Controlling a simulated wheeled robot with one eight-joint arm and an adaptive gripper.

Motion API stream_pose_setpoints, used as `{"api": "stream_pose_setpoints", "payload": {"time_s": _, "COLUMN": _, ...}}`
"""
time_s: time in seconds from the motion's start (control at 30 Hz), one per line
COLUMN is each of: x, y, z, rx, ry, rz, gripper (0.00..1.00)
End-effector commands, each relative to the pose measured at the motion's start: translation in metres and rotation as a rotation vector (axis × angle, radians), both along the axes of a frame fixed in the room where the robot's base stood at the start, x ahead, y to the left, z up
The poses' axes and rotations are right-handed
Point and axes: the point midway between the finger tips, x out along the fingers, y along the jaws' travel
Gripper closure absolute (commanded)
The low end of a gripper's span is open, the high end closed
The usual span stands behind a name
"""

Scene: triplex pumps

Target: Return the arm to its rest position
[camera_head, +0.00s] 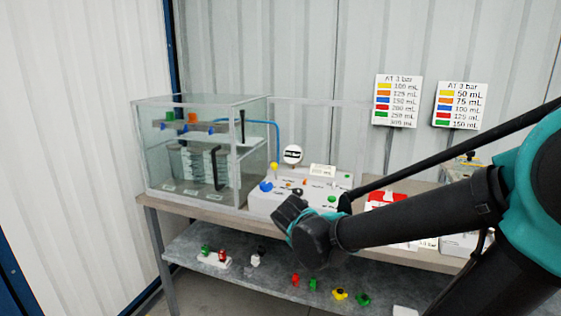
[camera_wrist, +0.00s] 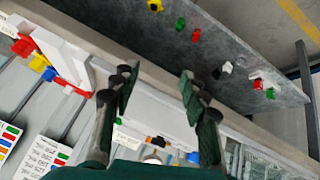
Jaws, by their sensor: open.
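My arm (camera_head: 420,218), black with teal joints, reaches in from the right in the head view. Its bent end hangs in front of the white control panel (camera_head: 262,206) and the bench edge. I cannot make out my fingers there. In the wrist view my gripper (camera_wrist: 158,84) is open, its two dark green fingers spread wide apart. Nothing is between them but the bench edge and panel seen beyond.
A clear tank (camera_head: 160,180) stands on the bench (camera_head: 225,207) at left. Small coloured parts lie on the lower grey shelf (camera_head: 200,277), including a yellow one (camera_head: 340,294). Two volume charts (camera_head: 398,100) stand behind at right. A red-and-white item (camera_head: 385,198) is partly behind my arm.

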Motion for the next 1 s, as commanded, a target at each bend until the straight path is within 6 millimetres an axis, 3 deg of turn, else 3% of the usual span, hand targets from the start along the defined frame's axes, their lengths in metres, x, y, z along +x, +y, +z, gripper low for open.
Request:
{"api": "stream_pose_setpoints", "payload": {"time_s": 0.03, "x": -0.008, "y": -0.019, "z": -0.011, "rx": 0.014, "ry": 0.037, "rz": -0.01, "gripper": 0.55}}
{"api": "stream_pose_setpoints", "payload": {"time_s": 0.2, "x": -0.037, "y": -0.059, "z": -0.045, "rx": 0.073, "ry": 0.145, "rz": 0.009, "gripper": 0.55}}
{"api": "stream_pose_setpoints", "payload": {"time_s": 0.4, "x": -0.073, "y": -0.088, "z": -0.075, "rx": 0.168, "ry": 0.213, "rz": 0.048, "gripper": 0.55}}
{"api": "stream_pose_setpoints", "payload": {"time_s": 0.63, "x": -0.098, "y": -0.099, "z": -0.092, "rx": 0.244, "ry": 0.224, "rz": 0.089, "gripper": 0.55}}
{"api": "stream_pose_setpoints", "payload": {"time_s": 1.0, "x": -0.102, "y": -0.099, "z": -0.095, "rx": 0.26, "ry": 0.221, "rz": 0.104, "gripper": 0.55}}
